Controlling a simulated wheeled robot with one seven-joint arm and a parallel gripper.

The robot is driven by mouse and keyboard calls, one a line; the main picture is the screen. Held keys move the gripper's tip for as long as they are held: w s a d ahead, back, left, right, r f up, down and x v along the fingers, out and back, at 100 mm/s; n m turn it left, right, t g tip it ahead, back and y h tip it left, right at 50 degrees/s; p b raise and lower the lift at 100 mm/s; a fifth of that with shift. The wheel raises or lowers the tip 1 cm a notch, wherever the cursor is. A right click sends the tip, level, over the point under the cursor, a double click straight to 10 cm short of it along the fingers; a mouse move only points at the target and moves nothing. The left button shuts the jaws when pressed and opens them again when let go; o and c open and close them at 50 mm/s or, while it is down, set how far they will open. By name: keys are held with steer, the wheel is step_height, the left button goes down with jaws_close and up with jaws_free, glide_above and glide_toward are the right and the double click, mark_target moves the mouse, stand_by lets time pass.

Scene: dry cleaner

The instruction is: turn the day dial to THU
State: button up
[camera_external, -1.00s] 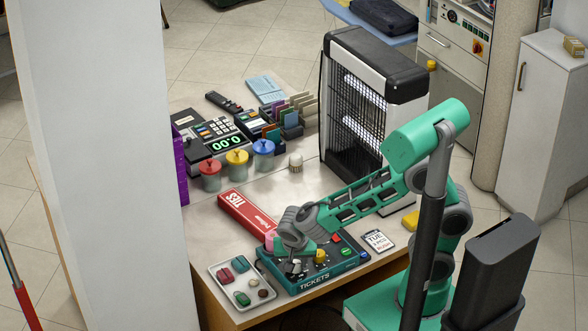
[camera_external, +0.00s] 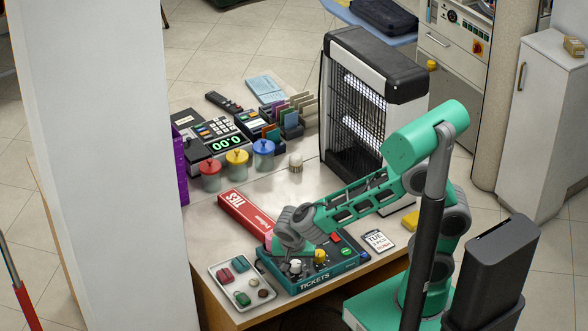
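The teal ticket machine (camera_external: 314,276), marked TICKETS, sits at the front edge of the counter. On its top are a pale grey knob (camera_external: 296,266) at the left, a yellow knob (camera_external: 320,257), and red, green and blue buttons. Which knob is the day dial, and where either points, is too small to tell. My gripper (camera_external: 289,252) is over the left part of the machine, just behind and above the pale knob. Its fingers are mostly hidden by my wrist, so their opening and any contact are unclear. A card (camera_external: 378,241) reading TUE stands to the machine's right.
A tray (camera_external: 236,306) of small red and green items lies left of the machine. A long red TIES box (camera_external: 246,214) lies behind it. Coloured jars (camera_external: 237,164) and a tall black heater-like unit (camera_external: 368,110) stand farther back.

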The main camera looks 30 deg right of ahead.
steer(key=v, duration=0.8)
stand_by(0.4)
